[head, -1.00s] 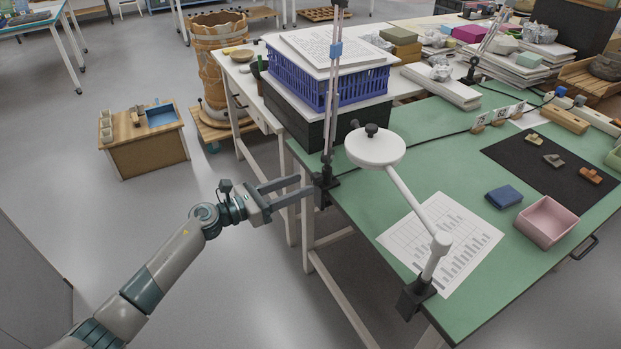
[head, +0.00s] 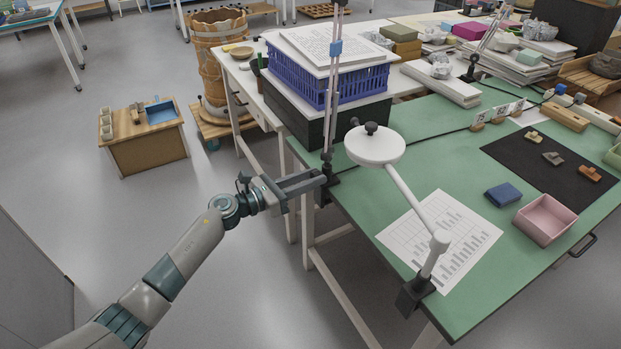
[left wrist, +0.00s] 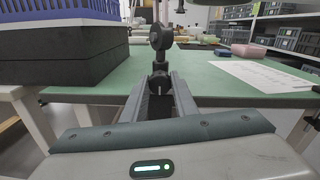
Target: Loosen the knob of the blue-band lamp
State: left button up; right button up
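The blue-band lamp is a thin upright pole with a blue band (head: 336,48), clamped to the near left edge of the green table. Its dark clamp (head: 329,188) sits at the table edge. My left gripper (head: 324,178) reaches it from the left, with its two fingers close together. In the left wrist view the small dark knob (left wrist: 160,82) sits between the fingertips, which appear to close on it from both sides. A round black joint (left wrist: 161,37) stands just above it. The fingers partly hide the knob in the head view. My right gripper is not in view.
A white lamp (head: 376,146) without a blue band is clamped farther right. A blue crate (head: 305,88) on a black box stands behind the pole. A printed sheet (head: 440,240), blue block (head: 503,195) and pink tray (head: 545,219) lie on the green table.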

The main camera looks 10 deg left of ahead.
pick_arm(q)
jog(key=n+p, duration=0.1)
jog(key=n, duration=0.1)
jog(key=shift+n, duration=0.4)
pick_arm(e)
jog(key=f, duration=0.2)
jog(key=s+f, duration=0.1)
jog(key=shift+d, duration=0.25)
pick_arm(q)
jog(key=o, duration=1.1)
jog(key=shift+c, duration=0.2)
jog(key=shift+a, duration=0.15)
jog(key=b+v, duration=0.2)
jog(key=v, duration=1.5)
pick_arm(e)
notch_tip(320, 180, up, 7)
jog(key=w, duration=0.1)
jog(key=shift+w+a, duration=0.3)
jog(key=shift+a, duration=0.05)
